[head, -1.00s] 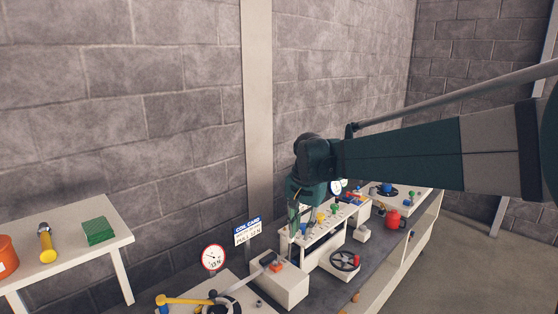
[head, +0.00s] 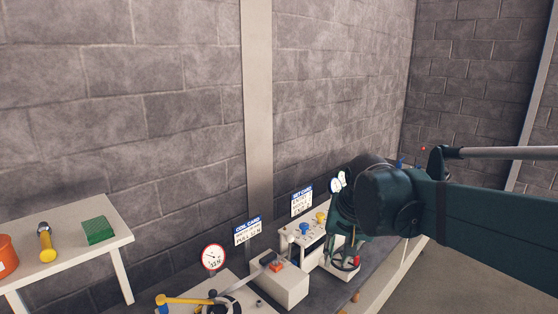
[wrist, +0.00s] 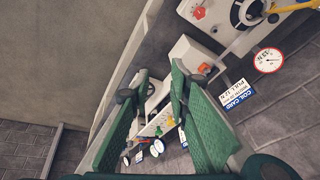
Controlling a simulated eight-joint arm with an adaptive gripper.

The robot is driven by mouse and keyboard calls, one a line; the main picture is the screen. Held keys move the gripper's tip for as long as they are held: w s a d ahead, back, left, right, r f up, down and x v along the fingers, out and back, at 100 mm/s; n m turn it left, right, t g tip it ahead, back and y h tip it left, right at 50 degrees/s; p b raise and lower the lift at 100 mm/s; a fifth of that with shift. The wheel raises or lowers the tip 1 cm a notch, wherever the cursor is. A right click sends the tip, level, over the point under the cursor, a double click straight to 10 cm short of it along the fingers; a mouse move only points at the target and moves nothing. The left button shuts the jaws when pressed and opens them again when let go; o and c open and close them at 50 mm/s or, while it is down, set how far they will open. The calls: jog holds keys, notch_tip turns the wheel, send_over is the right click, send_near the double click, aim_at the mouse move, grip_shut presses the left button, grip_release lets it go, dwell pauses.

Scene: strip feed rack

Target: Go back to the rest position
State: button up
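My gripper (head: 345,258) is at the right of the head view, dark green, over the workbench and partly hidden by my own wrist. In the wrist view its two green fingers (wrist: 160,68) are apart with nothing between them. The bench parts show beyond and between the fingers. A black handwheel with a red part (head: 352,264) is close behind or below the gripper in the head view; whether they touch I cannot tell.
A white panel (head: 300,240) with knobs and a white box with a red button (head: 280,285) stand near my gripper. A coil card sign (head: 248,231), a gauge (head: 214,257) and a yellow-handled lever (head: 180,299) are further left. A white side table (head: 70,250) is at far left.

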jog(key=s+d+f+n+t, duration=0.1)
jog(key=s+d+f, duration=0.2)
jog(key=s, duration=0.6)
jog(key=s+d+f+n+t, duration=0.2)
jog(key=s+d+f, duration=0.1)
jog(key=s, duration=0.6)
jog(key=shift+s+d+f, duration=0.15)
jog(key=shift+s+f, duration=0.05)
jog(key=shift+f, duration=0.45)
